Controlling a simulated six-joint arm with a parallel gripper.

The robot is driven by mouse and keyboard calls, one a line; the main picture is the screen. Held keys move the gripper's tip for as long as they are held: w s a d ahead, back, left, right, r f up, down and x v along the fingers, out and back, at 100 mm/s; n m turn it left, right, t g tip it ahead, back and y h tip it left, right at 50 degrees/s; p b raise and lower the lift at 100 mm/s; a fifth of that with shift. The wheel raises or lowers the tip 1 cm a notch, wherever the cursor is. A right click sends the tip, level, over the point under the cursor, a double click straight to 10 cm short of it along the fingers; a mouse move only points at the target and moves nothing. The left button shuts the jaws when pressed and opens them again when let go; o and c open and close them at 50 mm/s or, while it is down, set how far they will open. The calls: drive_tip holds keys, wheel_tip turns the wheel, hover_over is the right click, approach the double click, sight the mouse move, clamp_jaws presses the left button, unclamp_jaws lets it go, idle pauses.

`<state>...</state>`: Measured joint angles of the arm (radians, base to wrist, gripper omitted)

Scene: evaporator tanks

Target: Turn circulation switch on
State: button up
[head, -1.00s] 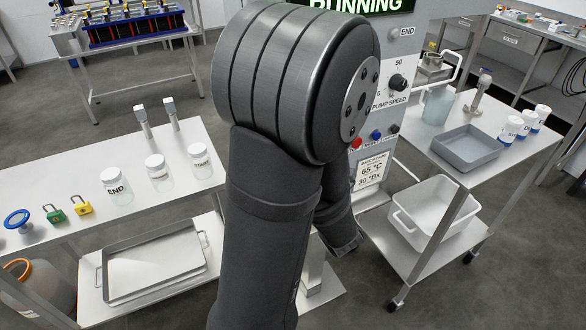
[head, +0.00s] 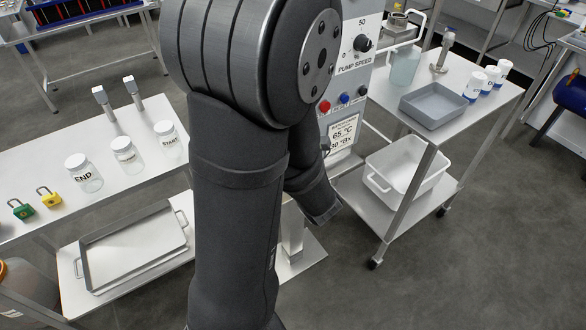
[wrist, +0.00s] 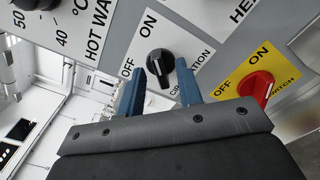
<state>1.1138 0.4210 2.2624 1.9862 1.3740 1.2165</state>
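The circulation switch, a black rotary knob (wrist: 160,63) on a white plate marked OFF and ON, sits at the upper middle of the wrist view. Which mark it points to is hard to tell. My gripper (wrist: 161,78) is open, its two blue fingers on the left and right of the knob in the picture. Nothing is held, and I cannot tell whether the fingers touch the knob. In the head view my arm hides the switch and the gripper.
A red switch (wrist: 255,84) on a yellow OFF/ON plate is close to the right finger. A hot water dial (wrist: 38,4) is at upper left. The head view shows a trolley (head: 480,112) at right and a table (head: 40,160) with labelled jars at left.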

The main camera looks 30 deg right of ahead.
drive_tip(key=s, duration=1.6)
drive_tip(key=shift+w, duration=0.15)
idle(0.3)
drive_tip(key=w, duration=1.3)
idle(0.3)
drive_tip(key=shift+s, duration=0.1)
drive_tip(key=w+n, duration=0.2)
drive_tip(key=n, duration=0.1)
drive_tip(key=w+n, duration=0.2)
drive_tip(key=n, duration=0.1)
drive_tip(key=shift+w+a, duration=0.15)
drive_tip(key=shift+w, duration=0.05)
idle(3.3)
